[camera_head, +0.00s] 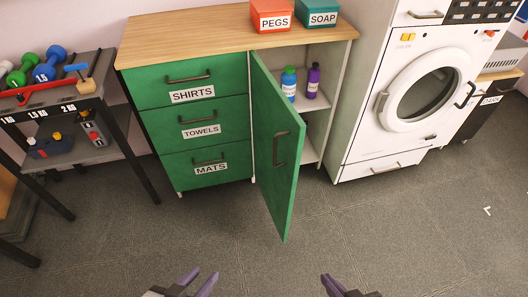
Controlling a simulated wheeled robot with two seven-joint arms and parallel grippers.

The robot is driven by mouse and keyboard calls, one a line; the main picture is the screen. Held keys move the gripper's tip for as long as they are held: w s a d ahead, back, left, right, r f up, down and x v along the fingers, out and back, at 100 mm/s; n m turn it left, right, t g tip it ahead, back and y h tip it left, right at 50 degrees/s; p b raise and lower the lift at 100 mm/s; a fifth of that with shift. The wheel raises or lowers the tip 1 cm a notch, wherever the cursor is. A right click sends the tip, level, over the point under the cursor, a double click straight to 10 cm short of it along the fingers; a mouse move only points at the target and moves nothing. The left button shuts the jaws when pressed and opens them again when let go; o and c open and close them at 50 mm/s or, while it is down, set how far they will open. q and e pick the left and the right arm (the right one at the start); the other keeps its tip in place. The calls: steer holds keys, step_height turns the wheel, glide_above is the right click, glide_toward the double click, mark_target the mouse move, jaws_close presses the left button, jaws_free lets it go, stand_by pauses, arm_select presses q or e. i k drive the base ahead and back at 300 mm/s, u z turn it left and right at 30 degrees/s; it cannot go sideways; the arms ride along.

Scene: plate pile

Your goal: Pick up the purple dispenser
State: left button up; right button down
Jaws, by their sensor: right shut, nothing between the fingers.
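The purple dispenser (313,82) stands upright on the upper shelf inside the green cabinet (193,130), at the right side of its open compartment. A blue bottle (289,80) stands just left of it. The green door (278,145) is swung open toward me. My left gripper (207,272) is at the bottom edge, its two purple fingers apart, open and empty. My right gripper (325,278) is at the bottom edge, shut and empty. Both grippers are low in the view, well short of the cabinet and far from the dispenser.
A white washing machine (395,120) stands right of the cabinet. A dumbbell rack (60,115) stands at the left. PEGS (271,14) and SOAP (318,16) boxes sit on the cabinet top. The open door juts into the floor space; the grey floor (400,235) is mostly clear.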

mark_target(312, 80)
steer(key=z, duration=1.85)
steer(key=i, duration=1.5)
steer(key=u, duration=3.3)
steer(key=i, duration=0.5)
